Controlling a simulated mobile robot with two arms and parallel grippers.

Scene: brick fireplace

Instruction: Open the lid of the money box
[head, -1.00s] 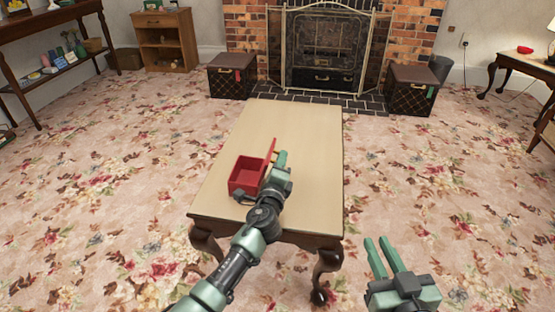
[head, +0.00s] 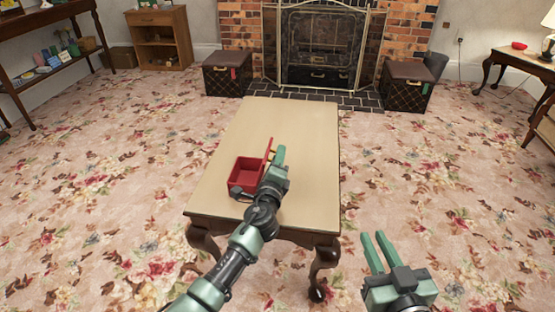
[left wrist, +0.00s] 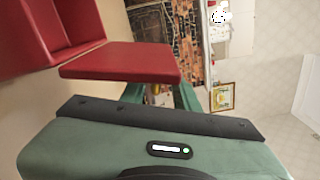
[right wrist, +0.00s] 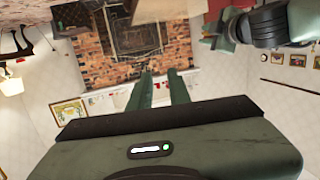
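The red money box (head: 246,172) sits on the wooden table near its front left. Its lid (head: 269,152) stands up, swung open toward the right side of the box, and the inside of the box shows. In the left wrist view the lid (left wrist: 120,62) is a red panel close in front of my gripper. My left gripper (head: 279,158) is just right of the lid; its fingers (left wrist: 178,97) are partly hidden, so their opening and any touch on the lid are unclear. My right gripper (head: 379,252) is held right of the table, its two fingers apart with nothing between them.
The light table top (head: 290,122) is clear behind and to the right of the box. Two dark boxes (head: 227,75) (head: 405,88) flank the brick fireplace (head: 320,45). Flowered carpet surrounds the table. A side table (head: 510,62) stands at the far right.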

